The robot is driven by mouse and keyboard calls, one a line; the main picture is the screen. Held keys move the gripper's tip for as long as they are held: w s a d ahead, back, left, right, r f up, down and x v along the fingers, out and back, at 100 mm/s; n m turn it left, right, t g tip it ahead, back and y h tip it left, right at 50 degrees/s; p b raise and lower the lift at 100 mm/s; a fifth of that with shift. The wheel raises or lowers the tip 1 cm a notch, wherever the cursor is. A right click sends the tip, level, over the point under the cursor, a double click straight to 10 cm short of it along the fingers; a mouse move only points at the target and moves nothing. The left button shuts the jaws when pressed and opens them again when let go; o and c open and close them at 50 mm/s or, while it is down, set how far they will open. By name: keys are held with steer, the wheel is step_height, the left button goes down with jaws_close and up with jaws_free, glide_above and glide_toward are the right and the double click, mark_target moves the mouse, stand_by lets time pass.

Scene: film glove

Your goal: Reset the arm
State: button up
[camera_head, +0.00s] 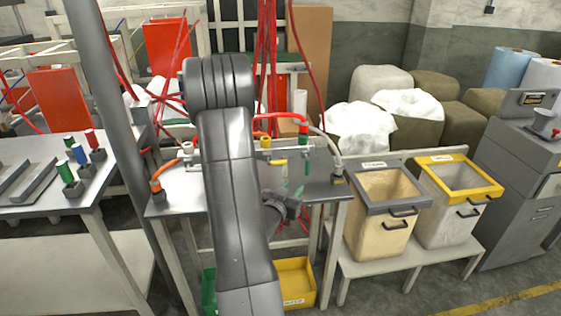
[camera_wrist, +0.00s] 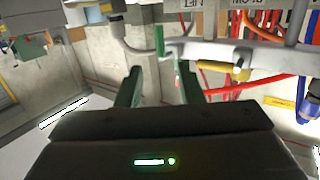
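The fingers point toward a grey bar (camera_wrist: 230,50) with hoses and a yellow fitting (camera_wrist: 220,67). My arm rises in the middle of the head view and hides part of the bench (camera_head: 180,197).
A yellow bin (camera_head: 295,283) and a green bin (camera_head: 208,290) sit under the bench. Red hoses (camera_head: 268,60) hang behind it. Colored spools are on the left table (camera_head: 85,205).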

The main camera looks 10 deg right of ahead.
mark_target(306, 170)
steer(key=p+x, duration=0.2)
steer(key=x, duration=1.2)
steer(key=shift+p, duration=0.4)
steer(key=shift+f, duration=0.15)
